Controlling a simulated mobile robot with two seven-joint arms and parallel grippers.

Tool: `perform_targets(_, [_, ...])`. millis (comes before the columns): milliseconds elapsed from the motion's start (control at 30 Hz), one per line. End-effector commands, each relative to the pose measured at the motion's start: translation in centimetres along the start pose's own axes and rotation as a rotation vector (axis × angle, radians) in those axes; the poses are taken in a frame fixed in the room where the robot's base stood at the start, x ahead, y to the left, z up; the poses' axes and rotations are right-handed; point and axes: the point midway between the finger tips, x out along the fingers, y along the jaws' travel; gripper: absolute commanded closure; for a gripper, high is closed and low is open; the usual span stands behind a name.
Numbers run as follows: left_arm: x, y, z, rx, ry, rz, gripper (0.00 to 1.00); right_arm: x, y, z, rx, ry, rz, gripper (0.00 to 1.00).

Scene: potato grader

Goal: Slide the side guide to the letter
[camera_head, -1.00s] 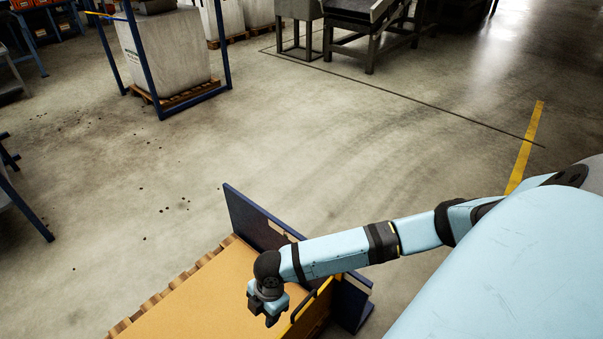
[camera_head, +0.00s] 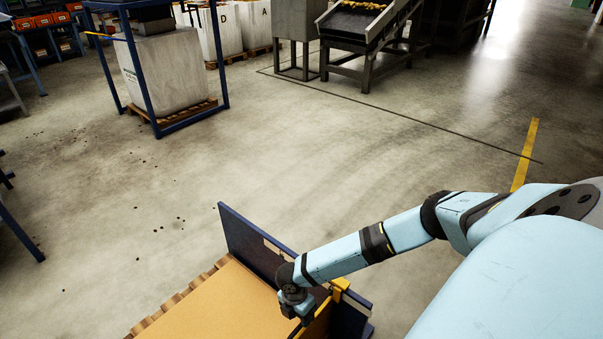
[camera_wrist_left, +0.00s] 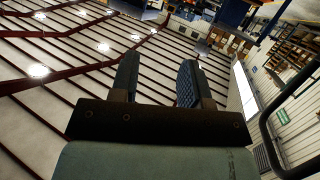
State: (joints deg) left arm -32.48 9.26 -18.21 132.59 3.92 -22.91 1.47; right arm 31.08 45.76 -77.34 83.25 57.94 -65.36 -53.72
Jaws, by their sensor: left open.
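The side guide (camera_head: 321,322) is a yellow upright plate at the right edge of an orange-tan board (camera_head: 225,305), at the bottom of the head view. A yellow clamp-like piece (camera_head: 340,285) sits on the dark blue rail (camera_head: 254,240) behind it. My right gripper (camera_head: 305,319) points down at the guide, overlapping its near-left part in the picture. I cannot tell whether it touches, and its fingers are too small and dark to read. My left gripper (camera_wrist_left: 157,82) is open and empty in the left wrist view, facing the ceiling. No letter shows on the rail.
White sacks or boxes marked with letters, D and A among them (camera_head: 240,28), stand on pallets at the back. A blue frame (camera_head: 150,85) surrounds a white bulk bag (camera_head: 170,75). A dark conveyor (camera_head: 352,25) carries potatoes. The concrete floor between is clear.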

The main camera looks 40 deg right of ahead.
Motion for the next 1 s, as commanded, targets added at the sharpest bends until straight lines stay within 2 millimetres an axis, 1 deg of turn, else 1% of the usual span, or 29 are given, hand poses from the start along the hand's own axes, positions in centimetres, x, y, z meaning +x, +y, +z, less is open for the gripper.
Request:
perform_targets(33, [0.1, 0.2, -0.3, -0.002, 0.023, 0.007, 0.57, 0.9, 0.1, 0.0, 0.001, -0.001, -0.001, 0.6])
perform_targets(200, [0.3, 0.6, -1.2, -0.009, 0.066, 0.022, 0.57, 2.2, 0.0, 0.1, 0.0, -0.001, 0.0, 0.6])
perform_targets(533, [0.2, 0.7, -1.5, -0.011, 0.075, 0.025, 0.57, 2.4, 0.0, 0.0, 0.0, 0.0, 0.0, 0.6])
perform_targets(567, [0.2, 0.7, -1.5, -0.01, 0.075, 0.025, 0.57, 2.4, 0.0, 0.0, 0.0, 0.0, 0.0, 0.67])
perform_targets(600, [0.2, 0.7, -1.5, -0.01, 0.075, 0.025, 0.57, 2.4, 0.0, 0.0, 0.0, 0.0, 0.0, 0.76])
perform_targets(667, [0.3, 0.7, -1.5, -0.01, 0.074, 0.025, 0.57, 2.4, 0.0, 0.0, 0.0, 0.0, 0.0, 0.9])
perform_targets(700, [0.3, 0.7, -1.5, -0.01, 0.074, 0.025, 0.57, 2.4, 0.0, 0.0, 0.0, 0.0, 0.0, 0.99])
perform_targets(900, [0.3, 0.7, -1.5, -0.01, 0.074, 0.025, 0.57, 2.4, 0.0, 0.0, 0.0, 0.0, 0.001, 1.0])
perform_targets(1000, [0.3, 0.7, -1.4, -0.011, 0.075, 0.026, 0.57, 2.3, 0.5, 0.0, 0.0, 0.001, 0.002, 1.0])
